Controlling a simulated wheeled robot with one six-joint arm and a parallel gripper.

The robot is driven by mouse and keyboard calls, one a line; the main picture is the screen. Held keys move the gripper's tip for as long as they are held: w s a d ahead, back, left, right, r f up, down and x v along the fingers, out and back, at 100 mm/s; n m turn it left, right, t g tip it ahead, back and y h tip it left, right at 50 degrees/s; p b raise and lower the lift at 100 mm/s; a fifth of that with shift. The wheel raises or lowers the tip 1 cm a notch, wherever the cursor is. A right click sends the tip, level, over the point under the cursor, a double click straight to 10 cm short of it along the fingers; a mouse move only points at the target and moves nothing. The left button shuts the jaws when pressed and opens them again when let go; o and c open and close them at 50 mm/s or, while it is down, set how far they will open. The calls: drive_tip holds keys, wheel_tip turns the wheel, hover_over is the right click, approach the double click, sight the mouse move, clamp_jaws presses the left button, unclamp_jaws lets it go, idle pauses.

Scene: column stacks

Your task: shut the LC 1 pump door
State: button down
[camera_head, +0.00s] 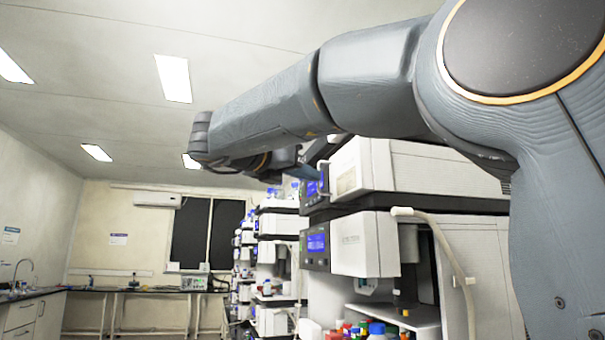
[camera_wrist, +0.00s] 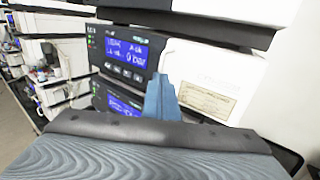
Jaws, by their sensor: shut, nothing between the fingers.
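A stacked instrument column stands at the right in the head view. Its upper module has a dark panel with a blue display (camera_head: 315,187) and a white front door with a label (camera_head: 346,178). In the wrist view the same kind of display (camera_wrist: 125,50) sits left of a labelled white door (camera_wrist: 205,82). I cannot read which unit is LC 1, nor tell how far this door stands open. My gripper (camera_wrist: 160,92) is shut and empty, its blue fingers in front of the seam between display and door. Contact is unclear. In the head view the gripper is mostly hidden.
A lower module (camera_head: 362,245) with its own display sits beneath, and a pale hose (camera_head: 445,250) hangs at its right. Coloured bottle caps (camera_head: 375,328) show on a shelf below. More stacks (camera_head: 275,240) stand behind. The floor at left looks clear.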

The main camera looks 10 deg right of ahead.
drive_tip(key=b+v, duration=0.3)
drive_tip(key=v, duration=1.1)
drive_tip(key=shift+b, duration=0.4)
